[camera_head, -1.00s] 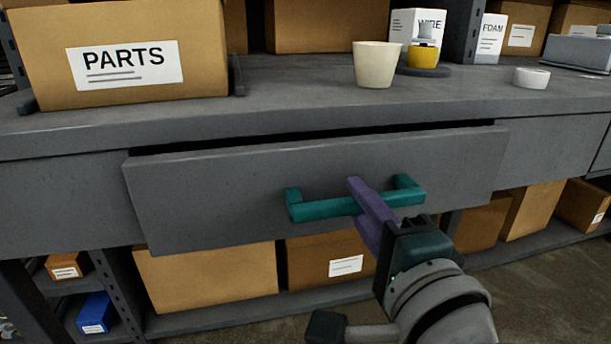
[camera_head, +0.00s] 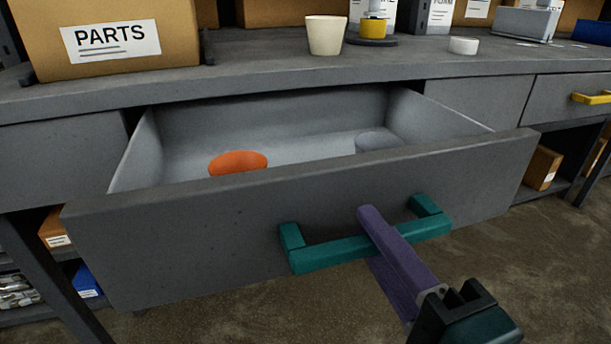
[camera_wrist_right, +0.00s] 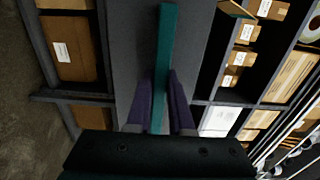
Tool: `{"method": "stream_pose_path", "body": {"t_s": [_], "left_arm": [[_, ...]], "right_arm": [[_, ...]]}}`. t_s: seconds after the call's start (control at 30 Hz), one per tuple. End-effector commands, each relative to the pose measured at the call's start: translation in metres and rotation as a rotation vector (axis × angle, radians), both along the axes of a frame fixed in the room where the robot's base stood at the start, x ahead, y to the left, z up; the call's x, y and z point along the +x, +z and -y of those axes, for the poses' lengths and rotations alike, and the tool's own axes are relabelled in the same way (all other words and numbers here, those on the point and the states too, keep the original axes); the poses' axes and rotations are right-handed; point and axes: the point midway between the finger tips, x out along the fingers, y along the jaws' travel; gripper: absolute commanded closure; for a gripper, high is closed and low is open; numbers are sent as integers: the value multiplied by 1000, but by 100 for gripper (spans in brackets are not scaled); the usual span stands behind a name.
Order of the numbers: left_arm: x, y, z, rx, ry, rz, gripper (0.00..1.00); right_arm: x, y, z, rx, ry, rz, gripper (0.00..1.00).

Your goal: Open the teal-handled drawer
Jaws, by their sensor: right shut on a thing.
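The grey drawer (camera_head: 200,235) is pulled well out from under the bench top, and its inside shows. Its teal handle (camera_head: 330,252) is a bar on two posts on the drawer front. My right gripper (camera_head: 380,232), with purple fingers, is shut on the teal handle near the bar's middle. In the right wrist view the teal bar (camera_wrist_right: 163,60) runs between the two purple fingers (camera_wrist_right: 160,105). Inside the drawer are an orange round thing (camera_head: 238,162) and a grey round thing (camera_head: 376,142). My left gripper is not in view.
On the bench top (camera_head: 270,62) stand a PARTS box (camera_head: 110,75), a cream cup (camera_head: 325,36), a yellow-and-grey item (camera_head: 373,28) and a white roll (camera_head: 463,46). A yellow handle (camera_head: 592,98) is on another drawer at the right. The floor (camera_head: 500,260) at front right is clear.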

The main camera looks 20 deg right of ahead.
Motion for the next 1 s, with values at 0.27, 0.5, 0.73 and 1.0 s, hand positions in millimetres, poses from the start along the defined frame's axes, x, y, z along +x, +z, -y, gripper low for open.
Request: {"method": "stream_pose_path", "body": {"t_s": [0.27,0.5,0.73,1.0], "left_arm": [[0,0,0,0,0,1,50],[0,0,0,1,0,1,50],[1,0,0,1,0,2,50],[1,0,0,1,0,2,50]], "right_arm": [[-1,0,0,1,0,0,100],[-1,0,0,1,0,0,68],[-1,0,0,0,0,0,50],[-8,-1,0,-1,1,-2,50]]}}
